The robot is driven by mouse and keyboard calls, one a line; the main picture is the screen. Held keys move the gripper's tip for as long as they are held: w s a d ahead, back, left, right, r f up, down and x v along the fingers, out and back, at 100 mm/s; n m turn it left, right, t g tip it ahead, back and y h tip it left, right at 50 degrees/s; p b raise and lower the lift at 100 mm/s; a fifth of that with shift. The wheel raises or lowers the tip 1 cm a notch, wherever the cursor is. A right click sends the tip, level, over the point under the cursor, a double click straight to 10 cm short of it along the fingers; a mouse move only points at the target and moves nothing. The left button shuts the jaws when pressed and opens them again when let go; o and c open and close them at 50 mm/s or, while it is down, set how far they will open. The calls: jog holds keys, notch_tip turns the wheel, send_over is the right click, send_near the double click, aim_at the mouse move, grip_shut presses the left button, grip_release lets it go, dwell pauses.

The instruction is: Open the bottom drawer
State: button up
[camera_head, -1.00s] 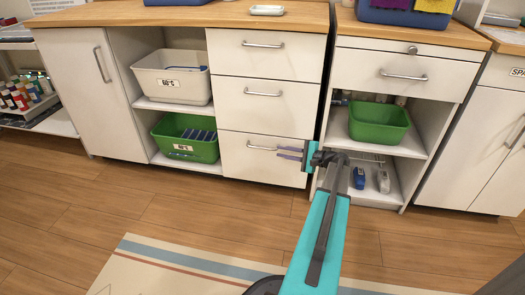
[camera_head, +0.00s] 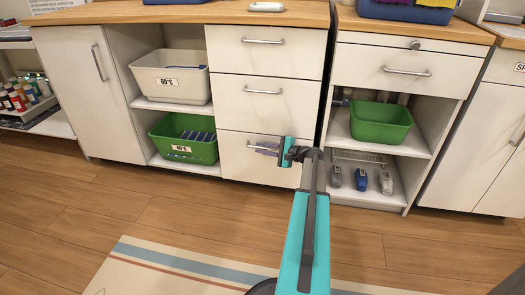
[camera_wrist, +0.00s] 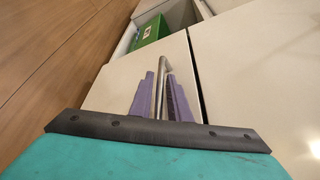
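The bottom drawer (camera_head: 240,169) is the lowest of three white drawers in the middle cabinet, and it looks closed. Its metal bar handle (camera_head: 256,146) is partly hidden by my gripper (camera_head: 266,149) in the head view. In the wrist view the handle (camera_wrist: 161,75) runs between the two purple fingers of my gripper (camera_wrist: 164,88). The fingers stand apart on either side of the handle, with a narrow gap visible. I cannot tell whether they touch it.
Open shelves to the left hold a white 60°C bin (camera_head: 172,82) and a green bin (camera_head: 185,141). Another green bin (camera_head: 380,122) and several bottle-like items (camera_head: 361,179) are on the right shelves. The wooden floor before the drawers is clear, with a rug (camera_head: 180,270) nearer.

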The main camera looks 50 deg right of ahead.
grip_shut()
dwell(1.4)
